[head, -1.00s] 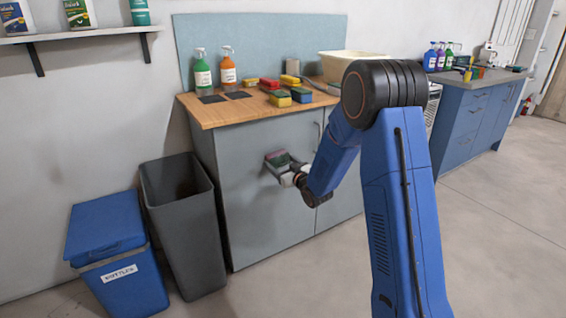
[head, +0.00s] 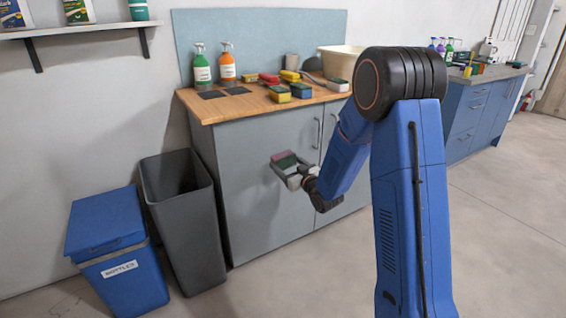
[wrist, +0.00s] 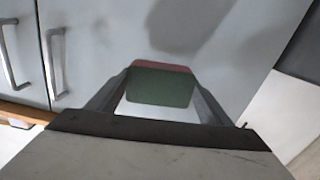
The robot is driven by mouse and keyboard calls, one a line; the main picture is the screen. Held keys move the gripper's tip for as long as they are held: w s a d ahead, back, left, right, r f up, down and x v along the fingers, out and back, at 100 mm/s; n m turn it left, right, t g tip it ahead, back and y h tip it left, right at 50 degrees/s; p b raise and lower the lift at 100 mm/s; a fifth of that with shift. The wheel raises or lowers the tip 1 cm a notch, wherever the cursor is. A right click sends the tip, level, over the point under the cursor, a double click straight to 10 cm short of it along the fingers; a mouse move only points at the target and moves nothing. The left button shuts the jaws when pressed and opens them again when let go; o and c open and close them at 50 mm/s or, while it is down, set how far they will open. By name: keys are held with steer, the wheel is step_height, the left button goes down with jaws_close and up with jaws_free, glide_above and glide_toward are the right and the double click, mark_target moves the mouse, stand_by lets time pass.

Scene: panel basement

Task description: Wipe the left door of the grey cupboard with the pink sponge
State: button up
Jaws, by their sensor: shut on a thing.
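The pink sponge (head: 285,158), with a green scouring side, is held in my gripper (head: 290,170). In the wrist view the sponge (wrist: 161,86) sits between the two fingers of my gripper (wrist: 160,90), green side towards the camera and pink edge beyond. The grey cupboard's left door (head: 255,205) is shut, with a vertical handle at its right edge. The sponge is at the door's upper middle, on or very close to it; I cannot tell whether it touches. In the wrist view the left door (wrist: 100,80) shows dark patches (wrist: 180,25), perhaps shadow or grime.
The wooden worktop (head: 222,107) holds spray bottles (head: 202,66), several other sponges (head: 279,94) and a cream basin (head: 335,62). A grey bin (head: 185,235) and a blue lidded bin (head: 125,270) stand left of the cupboard. Clear floor lies at right.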

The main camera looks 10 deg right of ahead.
steer(key=shift+s+d, duration=0.1)
steer(key=shift+s, duration=0.1)
steer(key=shift+v, duration=1.5)
